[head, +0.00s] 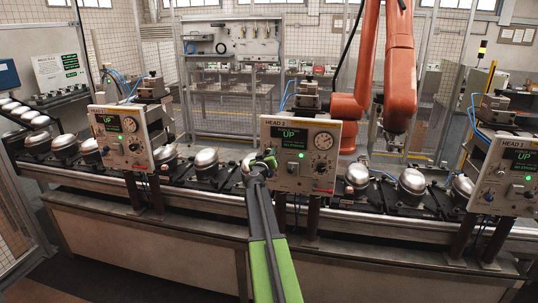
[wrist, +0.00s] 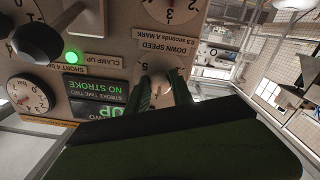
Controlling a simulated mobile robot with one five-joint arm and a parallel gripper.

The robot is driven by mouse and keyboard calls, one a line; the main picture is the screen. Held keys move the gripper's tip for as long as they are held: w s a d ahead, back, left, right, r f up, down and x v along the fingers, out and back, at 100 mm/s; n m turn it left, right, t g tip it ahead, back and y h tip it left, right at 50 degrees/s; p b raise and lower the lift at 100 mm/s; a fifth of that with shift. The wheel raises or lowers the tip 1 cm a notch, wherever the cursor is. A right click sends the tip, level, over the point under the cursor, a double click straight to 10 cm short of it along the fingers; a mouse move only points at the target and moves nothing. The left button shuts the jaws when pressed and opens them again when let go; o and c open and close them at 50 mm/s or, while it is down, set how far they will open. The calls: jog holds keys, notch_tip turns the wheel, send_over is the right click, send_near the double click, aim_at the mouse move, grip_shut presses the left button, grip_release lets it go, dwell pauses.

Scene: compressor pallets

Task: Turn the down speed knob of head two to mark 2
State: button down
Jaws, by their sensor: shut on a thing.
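The middle control panel (head: 298,175) has a "HEAD" label whose number is hard to read, and a screen showing "UP". My gripper (head: 264,160) reaches the left side of this panel. In the wrist view the panel appears upside down, and the "DOWN SPEED" label (wrist: 166,46) reads "0.5 seconds a mark". Below it, the pale down speed knob (wrist: 162,83) sits between the two fingers of my gripper (wrist: 164,92), which is shut on it. A digit 5 shows on the dial beside it. The fingers and gripper body hide the rest of the dial, and the pointer's mark cannot be told.
A second numbered dial (wrist: 168,8), a black knob (wrist: 38,40), a lit green lamp (wrist: 72,56) and a gauge (wrist: 30,97) are close by. Similar panels stand left (head: 125,140) and right (head: 508,180). Domed compressors line the conveyor; an orange robot arm (head: 398,70) stands behind.

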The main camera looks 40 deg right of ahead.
jog(key=shift+n, duration=0.4)
jog(key=n, duration=1)
jog(key=shift+s+d+n, duration=0.15)
jog(key=shift+s+n, duration=0.05)
jog(key=shift+n, duration=0.2)
dwell(0.5)
jog(key=c, duration=1.1)
grip_release()
jog(key=shift+w, duration=0.1)
